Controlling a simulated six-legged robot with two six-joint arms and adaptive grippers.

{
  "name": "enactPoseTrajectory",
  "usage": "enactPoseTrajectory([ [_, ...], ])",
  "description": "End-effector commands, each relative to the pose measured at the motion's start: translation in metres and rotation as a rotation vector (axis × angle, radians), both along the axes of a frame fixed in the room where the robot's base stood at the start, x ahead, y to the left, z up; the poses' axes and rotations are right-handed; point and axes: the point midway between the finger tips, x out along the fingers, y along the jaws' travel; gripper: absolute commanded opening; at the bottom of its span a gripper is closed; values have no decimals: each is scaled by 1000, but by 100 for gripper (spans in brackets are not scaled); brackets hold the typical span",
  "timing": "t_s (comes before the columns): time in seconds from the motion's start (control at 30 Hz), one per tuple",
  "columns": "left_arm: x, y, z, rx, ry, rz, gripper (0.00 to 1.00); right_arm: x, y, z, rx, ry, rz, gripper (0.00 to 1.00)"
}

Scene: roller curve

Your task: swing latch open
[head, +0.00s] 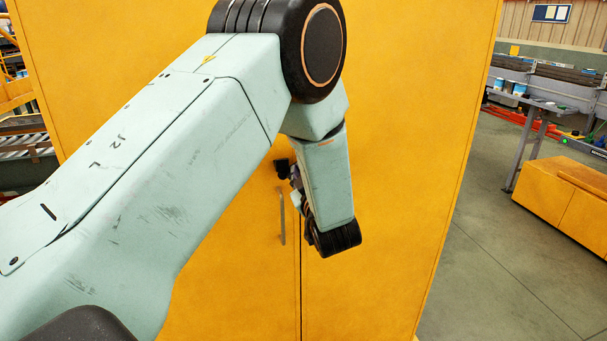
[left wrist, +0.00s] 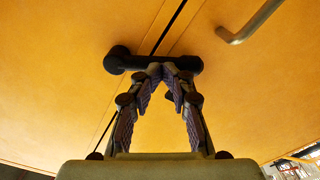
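The latch (left wrist: 136,61) is a dark bar with a round knob at its left end, lying across the seam between two yellow cabinet doors in the left wrist view. In the head view a dark part of the latch (head: 281,168) shows just left of my wrist. My left gripper (left wrist: 163,70) has its fingertips drawn together at the middle of the bar. Whether the tips touch or pinch the bar cannot be told. In the head view my left wrist hides most of this gripper. My right gripper is in neither view.
The yellow cabinet (head: 410,130) fills the middle of the head view. A metal door handle (head: 282,218) stands out below the latch and near my left gripper. A grey table (head: 540,100) and a low yellow box (head: 562,200) stand right, beyond open floor (head: 500,280).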

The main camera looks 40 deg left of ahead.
Motion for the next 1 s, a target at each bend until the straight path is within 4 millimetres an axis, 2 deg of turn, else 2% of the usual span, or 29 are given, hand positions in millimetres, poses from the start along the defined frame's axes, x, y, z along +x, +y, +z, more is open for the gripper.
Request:
enactPoseTrajectory([
  [0.07,3,2,5,1,-15,-2,30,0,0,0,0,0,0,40],
  [0.87,1,-2,1,0,-3,-1,98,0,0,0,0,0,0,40],
  [1.0,1,-2,1,0,-2,0,100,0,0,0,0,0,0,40],
])
